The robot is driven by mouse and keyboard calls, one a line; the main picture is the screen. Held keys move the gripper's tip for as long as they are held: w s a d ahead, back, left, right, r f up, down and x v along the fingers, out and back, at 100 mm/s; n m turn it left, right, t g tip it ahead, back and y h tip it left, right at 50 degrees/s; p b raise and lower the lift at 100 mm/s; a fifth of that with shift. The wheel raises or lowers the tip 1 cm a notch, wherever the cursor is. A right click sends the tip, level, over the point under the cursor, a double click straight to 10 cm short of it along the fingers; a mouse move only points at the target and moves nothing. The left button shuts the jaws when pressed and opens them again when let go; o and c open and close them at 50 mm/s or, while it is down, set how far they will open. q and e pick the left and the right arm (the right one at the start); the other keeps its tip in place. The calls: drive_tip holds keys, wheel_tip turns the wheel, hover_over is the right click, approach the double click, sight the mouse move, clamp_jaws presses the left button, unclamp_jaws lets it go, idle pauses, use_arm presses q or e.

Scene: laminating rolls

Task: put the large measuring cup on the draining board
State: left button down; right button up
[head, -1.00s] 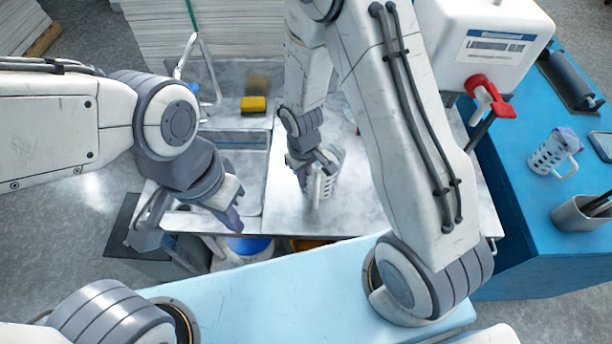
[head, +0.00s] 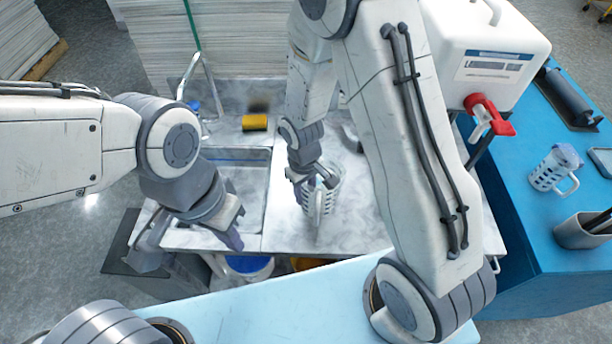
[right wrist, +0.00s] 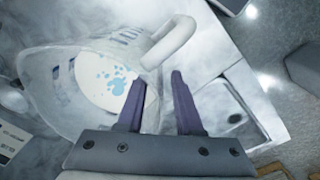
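A white measuring cup (head: 328,196) with a slotted pattern stands on the marbled grey board right of the sink, the draining board (head: 285,225). In the right wrist view I look down into the cup (right wrist: 60,80); blue specks show on its pale bottom. Its handle (right wrist: 170,42) lies just beyond my fingertips. My right gripper (head: 312,180) is at the cup; in its wrist view the fingers (right wrist: 158,85) are apart, the left one overlapping the cup's opening. Contact is unclear. My left gripper (head: 238,228) hangs over the sink's front edge; its finger gap is unclear.
A second, similar cup (head: 553,168) stands on the blue bench (head: 515,195) at right, beside a grey holder (head: 580,232). A white canister with a red tap (head: 488,108) stands above. A yellow sponge (head: 254,122) lies behind the sink (head: 240,180).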

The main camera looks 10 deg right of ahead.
wheel_tip(320, 180, up, 10)
drive_tip(key=shift+a+f+b, duration=0.1)
drive_tip(key=shift+a+b, duration=0.05)
drive_tip(key=shift+b, duration=0.5)
drive_tip(key=s+a+r+n, duration=0.1)
drive_tip(key=s+a+r, duration=0.2)
drive_tip(key=s, duration=0.6)
drive_tip(key=s+a+r+n+y+b, duration=0.1)
drive_tip(key=s+a+r, duration=0.2)
drive_tip(key=s, duration=0.5)
drive_tip(key=shift+s+r+b, duration=0.3)
drive_tip(key=shift+s+r, duration=0.05)
drive_tip(key=shift+r, duration=0.15)
drive_tip(key=shift+d, duration=0.15)
